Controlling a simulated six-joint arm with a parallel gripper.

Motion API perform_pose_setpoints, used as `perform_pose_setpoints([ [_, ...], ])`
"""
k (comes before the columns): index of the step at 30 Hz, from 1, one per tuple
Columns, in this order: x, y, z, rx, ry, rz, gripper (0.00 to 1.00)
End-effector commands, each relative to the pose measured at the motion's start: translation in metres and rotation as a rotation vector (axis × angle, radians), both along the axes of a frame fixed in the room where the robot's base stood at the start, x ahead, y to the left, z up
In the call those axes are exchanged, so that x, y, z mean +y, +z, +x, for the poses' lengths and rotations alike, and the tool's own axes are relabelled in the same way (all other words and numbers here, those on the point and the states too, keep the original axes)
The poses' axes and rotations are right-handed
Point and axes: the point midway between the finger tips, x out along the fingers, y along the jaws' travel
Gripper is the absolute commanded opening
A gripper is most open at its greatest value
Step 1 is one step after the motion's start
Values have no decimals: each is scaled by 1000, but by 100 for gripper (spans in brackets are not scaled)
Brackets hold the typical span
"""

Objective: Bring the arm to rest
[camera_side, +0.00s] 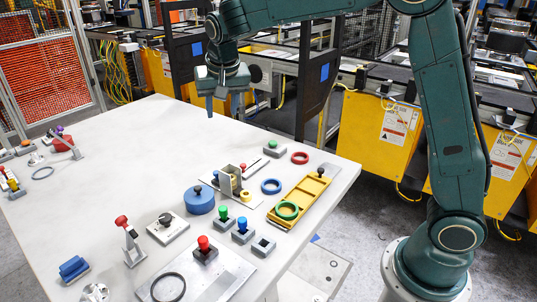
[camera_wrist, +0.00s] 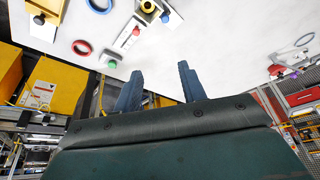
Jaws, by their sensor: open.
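My gripper (camera_side: 210,106) hangs above the far edge of the white table (camera_side: 120,130) in the side view, pointing down. In the wrist view its two blue-grey fingers (camera_wrist: 158,85) stand apart with nothing between them. My gripper touches no object. The upper arm is raised and the forearm reaches left from it. The objects on the table lie well in front of and below my gripper.
A yellow tray (camera_side: 280,216) holds a green ring (camera_side: 287,211). Near it are a blue ring (camera_side: 271,186), a red ring (camera_side: 300,158) and a blue cylinder (camera_side: 199,199). A red-knobbed lever (camera_side: 131,243) stands in front. Yellow machine cabinets (camera_side: 375,135) stand behind.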

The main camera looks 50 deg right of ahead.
Motion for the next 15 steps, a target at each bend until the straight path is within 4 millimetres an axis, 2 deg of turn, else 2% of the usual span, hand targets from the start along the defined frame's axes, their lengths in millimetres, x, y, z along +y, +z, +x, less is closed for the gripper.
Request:
perform_pose_setpoints([
  [9,-13,35,-62,-15,111,4,41],
  [15,-20,49,-108,-25,191,4,41],
])
